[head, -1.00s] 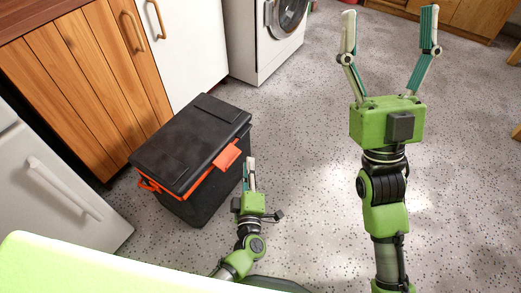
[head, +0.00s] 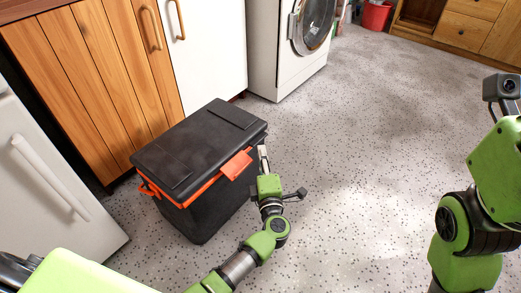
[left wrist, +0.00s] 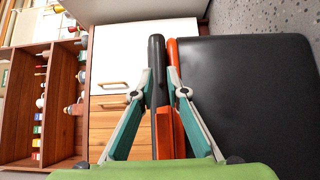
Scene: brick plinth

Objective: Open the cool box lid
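The cool box (head: 215,200) stands on the floor with its black lid (head: 200,145) down on the orange rim. An orange latch (head: 236,165) sits on its front edge; it also shows in the left wrist view (left wrist: 164,130). My left gripper (head: 264,158) is beside the front of the box, right of the latch. In the left wrist view, my left gripper's fingertips (left wrist: 160,74) lie close together on either side of the lid edge and rim. Whether they touch or grip is unclear. My right arm shows at the right edge; its fingers are out of view.
A wooden cabinet (head: 75,85) and a white cupboard (head: 208,55) stand behind the box. A white appliance (head: 45,190) stands left. A washing machine (head: 285,45) is at the back. The speckled floor (head: 370,130) is clear to the right.

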